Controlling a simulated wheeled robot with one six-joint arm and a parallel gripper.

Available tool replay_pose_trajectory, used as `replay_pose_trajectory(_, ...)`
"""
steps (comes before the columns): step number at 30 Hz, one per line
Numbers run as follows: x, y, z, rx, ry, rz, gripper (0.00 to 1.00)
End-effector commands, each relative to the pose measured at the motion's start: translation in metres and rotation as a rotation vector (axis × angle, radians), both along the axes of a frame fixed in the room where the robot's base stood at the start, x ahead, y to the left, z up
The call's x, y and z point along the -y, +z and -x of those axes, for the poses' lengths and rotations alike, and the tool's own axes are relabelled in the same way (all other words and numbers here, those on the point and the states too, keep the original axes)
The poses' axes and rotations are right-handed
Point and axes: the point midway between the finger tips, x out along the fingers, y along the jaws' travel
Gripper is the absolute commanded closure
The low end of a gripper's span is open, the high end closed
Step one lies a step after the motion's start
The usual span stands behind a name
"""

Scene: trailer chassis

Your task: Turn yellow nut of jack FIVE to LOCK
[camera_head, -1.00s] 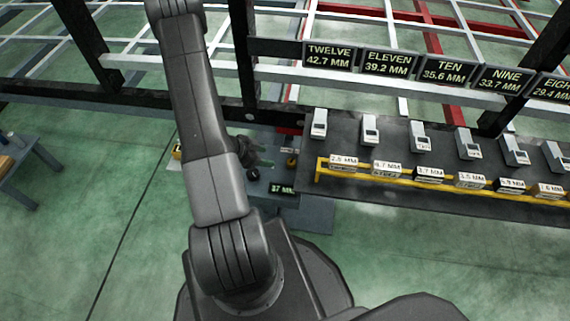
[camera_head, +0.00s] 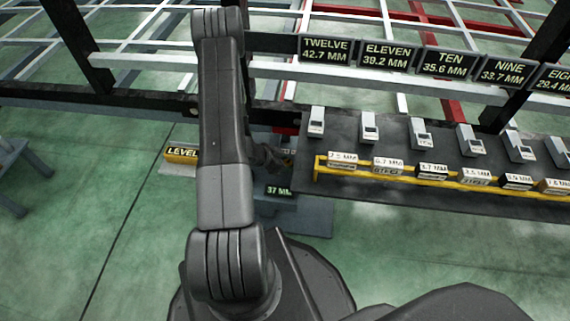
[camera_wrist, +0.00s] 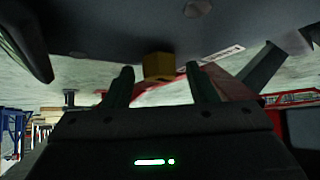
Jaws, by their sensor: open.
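A yellow block-shaped piece (camera_wrist: 158,66), which looks like the yellow nut, shows between and beyond the two fingertips in the wrist view. It hangs under a dark grey surface, and I cannot see contact with either finger. My gripper (camera_wrist: 162,80) is open, with one dark finger on each side of the piece. In the head view my gripper (camera_head: 268,157) is small and partly hidden by my arm, over a grey jack unit (camera_head: 300,213) with a "37 MM" display (camera_head: 279,190). No label FIVE is readable, nor any LOCK mark.
A yellow-black "LEVEL" sign (camera_head: 182,153) stands left of my arm. The trailer frame (camera_head: 150,100) runs behind.

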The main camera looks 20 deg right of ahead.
Motion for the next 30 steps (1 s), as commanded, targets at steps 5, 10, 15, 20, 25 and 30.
replay_pose_trajectory(5,0.0008,-0.0005,-0.0003,0.001,0.001,0.0,0.48)
replay_pose_trajectory(10,0.0006,-0.0004,-0.0002,0.0,0.0,0.0,0.64)
replay_pose_trajectory(15,0.0005,-0.0004,-0.0001,0.0,0.0,0.0,0.93)
replay_pose_trajectory(20,0.0009,0.0018,-0.0008,0.002,-0.018,0.002,0.93)
replay_pose_trajectory(25,0.0012,0.0052,-0.0021,0.002,-0.123,0.002,0.93)
replay_pose_trajectory(30,0.0016,0.0031,-0.0032,0.001,-0.262,0.002,0.93)
